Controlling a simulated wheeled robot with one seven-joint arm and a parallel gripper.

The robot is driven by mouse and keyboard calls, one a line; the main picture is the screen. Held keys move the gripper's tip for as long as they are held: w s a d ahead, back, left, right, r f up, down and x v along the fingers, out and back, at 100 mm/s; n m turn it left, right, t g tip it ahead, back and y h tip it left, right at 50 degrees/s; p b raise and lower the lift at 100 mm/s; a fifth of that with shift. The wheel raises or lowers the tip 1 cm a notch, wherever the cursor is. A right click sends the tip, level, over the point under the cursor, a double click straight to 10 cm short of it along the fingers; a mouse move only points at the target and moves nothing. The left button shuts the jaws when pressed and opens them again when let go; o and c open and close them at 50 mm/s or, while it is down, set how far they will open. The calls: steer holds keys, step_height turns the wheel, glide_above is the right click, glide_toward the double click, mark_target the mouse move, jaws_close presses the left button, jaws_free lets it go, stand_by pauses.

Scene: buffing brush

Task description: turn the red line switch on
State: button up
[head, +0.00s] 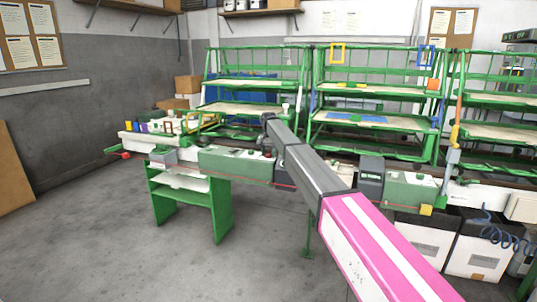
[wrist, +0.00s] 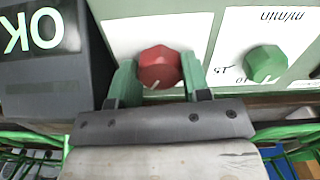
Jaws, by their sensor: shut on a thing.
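The red line switch (wrist: 159,65) is a faceted red knob on a white plate of the control panel, in the wrist view. A short pale mark shows near its lower edge. My gripper (wrist: 161,72) has its two green fingers on the left and right sides of the knob and is shut on it. In the head view my arm reaches to the long green and white machine (head: 237,161); the fingers and the switch cannot be made out clearly there.
A green knob (wrist: 264,63) sits right of the red one in the wrist view. A dark display reading "OK" (wrist: 35,35) stands at the left. Green shelf racks (head: 375,100) stand behind the machine. The grey floor at left is clear.

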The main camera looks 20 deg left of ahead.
mark_target(269, 153)
steer(key=shift+m, duration=1.2)
steer(key=o, duration=0.9)
steer(key=shift+r, duration=0.1)
step_height(269, 153, up, 11)
steer(key=shift+f, duration=0.15)
